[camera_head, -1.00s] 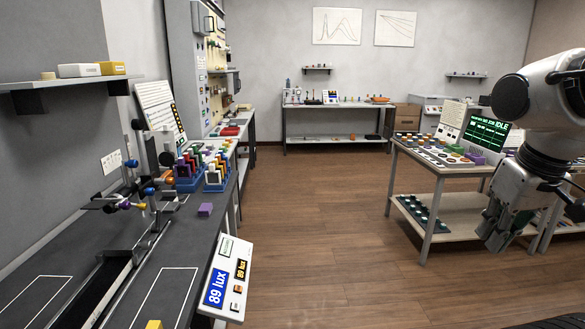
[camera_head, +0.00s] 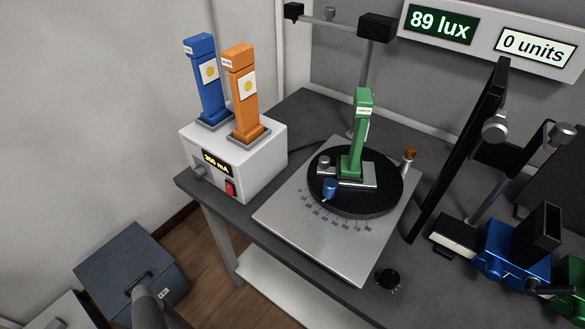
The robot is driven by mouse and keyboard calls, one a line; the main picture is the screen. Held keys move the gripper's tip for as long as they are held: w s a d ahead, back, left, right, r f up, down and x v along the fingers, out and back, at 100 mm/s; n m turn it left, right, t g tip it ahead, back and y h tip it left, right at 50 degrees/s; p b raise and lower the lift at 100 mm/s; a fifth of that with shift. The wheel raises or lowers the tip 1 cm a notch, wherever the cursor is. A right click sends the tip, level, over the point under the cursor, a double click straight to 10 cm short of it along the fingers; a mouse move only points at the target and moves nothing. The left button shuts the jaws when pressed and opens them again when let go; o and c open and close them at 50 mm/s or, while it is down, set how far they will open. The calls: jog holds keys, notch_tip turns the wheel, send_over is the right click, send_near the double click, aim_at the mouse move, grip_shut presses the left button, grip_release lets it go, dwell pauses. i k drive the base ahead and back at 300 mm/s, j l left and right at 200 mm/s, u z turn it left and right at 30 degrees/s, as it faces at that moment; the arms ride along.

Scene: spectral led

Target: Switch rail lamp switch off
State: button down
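No switch in view now is readably labelled as the rail lamp switch. A small red rocker switch (camera_head: 230,188) sits on the front of a white box (camera_head: 262,155), beside a display reading 350 mA. I cannot tell whether this is the rail lamp switch, or its on/off position. A display (camera_head: 441,24) on the wall panel reads 89 lux, and another (camera_head: 535,46) reads 0 units. My gripper is not in view.
A blue module (camera_head: 207,85) and an orange module (camera_head: 244,95) stand on the white box. A green module (camera_head: 358,135) stands on a black turntable (camera_head: 385,192). A grey box (camera_head: 125,262) stands lower left, below the bench.

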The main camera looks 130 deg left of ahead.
aim_at(229, 188)
jog(key=k+l+u, duration=0.1)
jog(key=u, duration=4)
jog(key=k+l+z, duration=0.2)
jog(key=z, duration=0.15)
